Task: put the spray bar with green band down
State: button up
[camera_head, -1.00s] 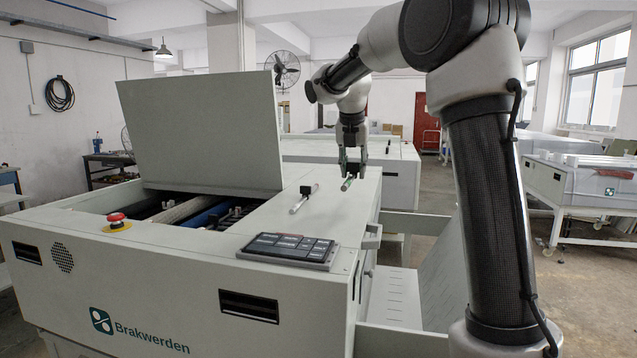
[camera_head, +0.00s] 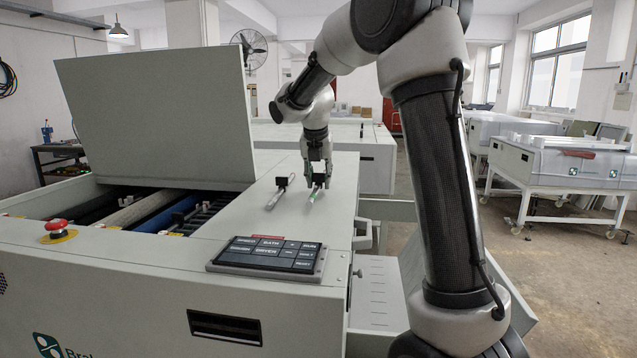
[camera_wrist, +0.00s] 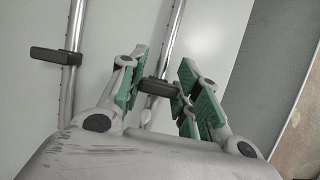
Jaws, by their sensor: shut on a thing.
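The spray bar with the green band (camera_head: 312,197) is a thin pale metal bar beside a second bar, on or just above the machine's flat top. My gripper (camera_head: 318,182) points down over its far end and is shut on its black block. In the wrist view my green-padded fingers (camera_wrist: 160,92) are on both sides of that block, and the held bar (camera_wrist: 174,42) runs between them. The green band does not show there. Whether the bar's underside touches the top is hard to tell.
A second spray bar (camera_head: 274,199) with a black block lies to the left, roughly parallel. A keypad (camera_head: 268,257) sits nearer on the machine top (camera_head: 225,213). The raised lid (camera_head: 160,120) and open bay are left. The top's edge is close on the right.

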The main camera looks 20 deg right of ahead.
jog(key=shift+f, duration=0.75)
jog(key=shift+f, duration=0.1)
jog(key=o, duration=1.1)
jog(key=v, duration=1.2)
jog(key=s+d+f+m+y, duration=0.1)
jog(key=s+d+m, duration=0.1)
jog(key=s+m, duration=1.3)
jog(key=s+f+m, duration=0.3)
jog(key=s+m, duration=0.1)
jog(key=s, duration=0.2)
jog(key=s+a+f+m+y, duration=0.1)
jog(key=s+f+m, duration=0.2)
jog(key=s+m, duration=0.2)
jog(key=s+f+m, duration=0.3)
jog(key=s+m, duration=0.2)
jog(key=s, duration=0.2)
jog(key=shift+s+a+f+y, duration=0.15)
jog(key=shift+s+f+y, duration=0.1)
jog(key=shift+y, duration=0.05)
